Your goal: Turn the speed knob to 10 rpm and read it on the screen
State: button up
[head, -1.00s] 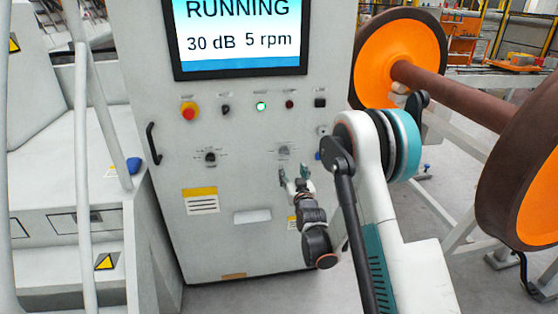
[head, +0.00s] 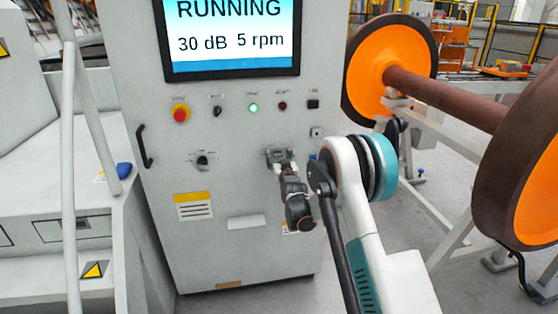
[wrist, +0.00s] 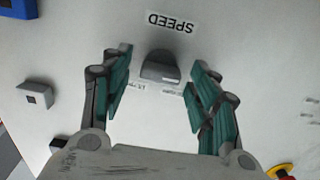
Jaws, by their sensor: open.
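The speed knob (wrist: 160,67) shows in the wrist view as a grey knob below an upside-down "SPEED" label (wrist: 172,22). My gripper (wrist: 162,75) is open, with one teal-padded finger on each side of the knob and a visible gap to both. In the head view my gripper (head: 279,155) is at the cabinet front and covers the knob. The screen (head: 231,36) reads "RUNNING", "30 dB" and "5 rpm".
The cabinet (head: 235,255) also carries a red stop button (head: 181,114), a lit green button (head: 253,108), a second knob (head: 203,160) and a black handle (head: 145,146). An orange wheelset (head: 385,70) stands on the right. A railing (head: 68,160) is at left.

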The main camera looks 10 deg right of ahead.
jog(key=shift+w, duration=0.15)
jog(key=c, duration=1.1)
jog(key=shift+o, duration=0.2)
jog(key=shift+m, duration=0.3)
jog(key=m, duration=0.5)
jog(key=shift+d, duration=0.1)
jog(key=m, duration=0.6)
jog(key=shift+f, duration=0.1)
